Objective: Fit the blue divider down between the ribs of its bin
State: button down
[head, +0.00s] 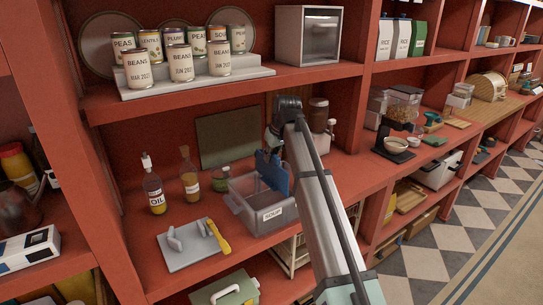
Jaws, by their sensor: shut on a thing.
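The blue divider (272,172) is upright over the grey bin (248,219) labelled SOUP, near the bin's back right. Its lower part reaches down to about the bin's rim or into it; I cannot tell how deep. The ribs inside the bin are too small to make out. My gripper (273,147) is above the bin, shut on the divider's upper part. My arm link hides the bin's right side and part of the divider's right edge.
An oil bottle (154,187) and another bottle (189,176) stand left of the bin. A grey board (190,254) with a yellow-handled tool lies in front. A dark panel (228,137) leans behind. The shelf (105,105) above carries several cans.

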aim_at(279, 163)
jog(key=shift+f+b, duration=1.75)
jog(key=shift+f, duration=4)
jog(key=c, duration=0.9)
grip_release()
jog(key=shift+c, duration=0.2)
jog(key=shift+r, duration=0.1)
jog(key=v, duration=1.2)
